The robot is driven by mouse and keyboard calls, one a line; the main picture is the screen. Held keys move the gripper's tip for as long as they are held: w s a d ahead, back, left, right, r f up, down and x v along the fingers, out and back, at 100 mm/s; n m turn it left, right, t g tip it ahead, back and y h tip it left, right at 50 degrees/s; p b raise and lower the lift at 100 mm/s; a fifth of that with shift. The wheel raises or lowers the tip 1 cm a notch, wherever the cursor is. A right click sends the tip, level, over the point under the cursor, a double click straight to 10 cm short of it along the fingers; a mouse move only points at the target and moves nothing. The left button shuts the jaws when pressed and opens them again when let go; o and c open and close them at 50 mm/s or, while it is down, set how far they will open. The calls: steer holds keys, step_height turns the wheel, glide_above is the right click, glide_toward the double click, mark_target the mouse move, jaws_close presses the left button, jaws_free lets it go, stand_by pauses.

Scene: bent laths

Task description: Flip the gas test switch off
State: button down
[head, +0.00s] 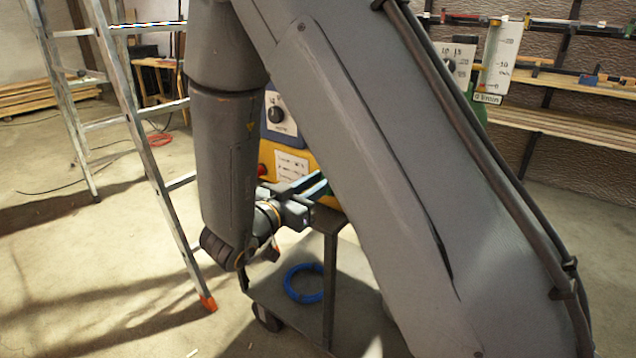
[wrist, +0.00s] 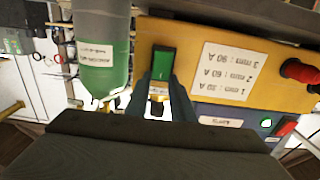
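A yellow machine front (wrist: 255,50) fills the upper right of the wrist view, upside down. It bears a green rocker switch (wrist: 163,63) in a dark frame with a small label beside it, partly hidden and unreadable. My gripper (wrist: 160,82) is open and empty, its two blue fingers close to the switch, one on each side. I cannot tell whether they touch it.
A green cylinder (wrist: 103,55) stands left of the switch in the wrist view. A red knob (wrist: 299,71) juts from the panel. The cart (head: 345,285) holds a blue coil (head: 303,283). A ladder (head: 130,110) stands at left.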

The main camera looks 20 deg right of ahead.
steer(key=shift+s+a+f+t+h+b, duration=0.1)
steer(key=shift+f+t+h+b, duration=0.3)
steer(key=shift+h, duration=0.3)
steer(key=shift+s+a+f+t+h, duration=0.1)
steer(key=shift+f+t+h, duration=0.05)
steer(key=shift+t+h, duration=0.5)
steer(key=c, duration=1.5)
jaws_free()
steer(key=shift+v, duration=3.95)
